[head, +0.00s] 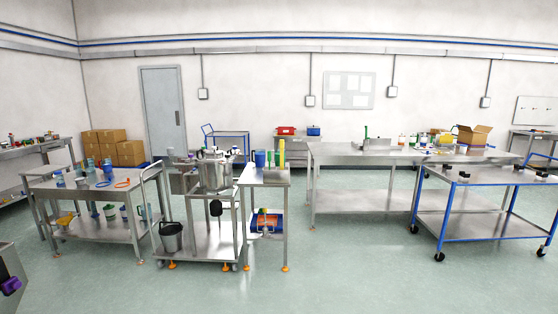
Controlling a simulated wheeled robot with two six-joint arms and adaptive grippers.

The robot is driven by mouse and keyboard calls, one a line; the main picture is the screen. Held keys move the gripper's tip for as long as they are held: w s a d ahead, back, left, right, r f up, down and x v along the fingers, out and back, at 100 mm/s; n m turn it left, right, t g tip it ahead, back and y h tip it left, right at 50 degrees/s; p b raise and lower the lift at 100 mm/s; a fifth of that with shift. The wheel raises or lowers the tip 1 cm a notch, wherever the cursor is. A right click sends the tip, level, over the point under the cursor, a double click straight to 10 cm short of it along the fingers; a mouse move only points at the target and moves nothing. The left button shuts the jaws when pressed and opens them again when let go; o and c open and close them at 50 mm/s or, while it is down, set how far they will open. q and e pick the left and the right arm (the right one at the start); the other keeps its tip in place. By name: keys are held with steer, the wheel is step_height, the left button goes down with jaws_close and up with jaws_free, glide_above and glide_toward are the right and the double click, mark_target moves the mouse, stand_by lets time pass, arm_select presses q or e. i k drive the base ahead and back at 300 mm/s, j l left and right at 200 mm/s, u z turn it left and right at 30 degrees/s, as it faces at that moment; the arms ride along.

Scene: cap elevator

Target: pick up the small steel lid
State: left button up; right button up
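I cannot make out the small steel lid for certain from this distance. A steel pot or vessel (215,172) stands on the wheeled steel cart (212,240) left of centre, with other metal parts beside it that are too small to tell apart. Neither of my grippers shows in the head view.
A steel table (60,188) with small items stands left; a narrow stand (265,178) adjoins the cart. A long steel bench (350,158) and a blue-framed cart (470,218) stand right. The green floor in front is clear.

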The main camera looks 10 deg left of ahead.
mark_target(214, 151)
steer(key=i+j+u, duration=0.6)
steer(key=u, duration=0.15)
steer(key=i+j+u, duration=0.15)
steer(key=i+u, duration=0.2)
steer(key=i+j+u, duration=0.1)
steer(key=i+u, duration=0.2)
steer(key=i, duration=1.55)
steer(key=i+j+z, duration=0.15)
steer(key=i+z, duration=0.3)
steer(key=i, duration=0.15)
steer(key=i+j+z, duration=0.4)
steer(key=i, duration=0.2)
steer(key=i+j+z, duration=0.45)
steer(key=i+j, duration=0.05)
steer(key=i, duration=0.1)
